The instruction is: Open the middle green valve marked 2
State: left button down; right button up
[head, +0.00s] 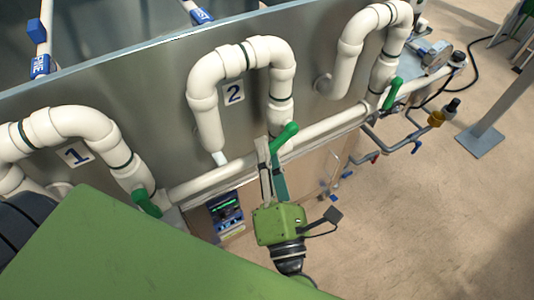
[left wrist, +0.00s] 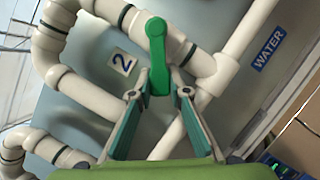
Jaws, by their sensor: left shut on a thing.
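The middle green valve handle (head: 286,136) sits on the white pipe below the label 2 (head: 234,93). In the head view it slants from upper right to lower left. My left gripper (head: 269,146) reaches up to it from below, with its fingers at the handle's lower end. In the left wrist view the handle (left wrist: 157,48) stands upright in the picture, its lower end between the fingertips (left wrist: 160,88). The gripper is shut on this handle. The fingers hide part of the handle's end in the head view. My right gripper is not in view.
Other green handles are at the left valve (head: 146,203), near label 1 (head: 77,155), and the right valve (head: 390,93). A long white pipe (head: 215,181) runs along the grey tank wall. A blue controller (head: 226,212) is below it. The floor at right is mostly open.

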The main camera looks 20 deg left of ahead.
pick_arm(q)
jog(key=shift+r, duration=0.2)
jog(key=c, duration=2.1)
grip_release()
jog(key=shift+o, duration=1)
jog(key=shift+w+f, duration=0.15)
jog(key=v, duration=0.7)
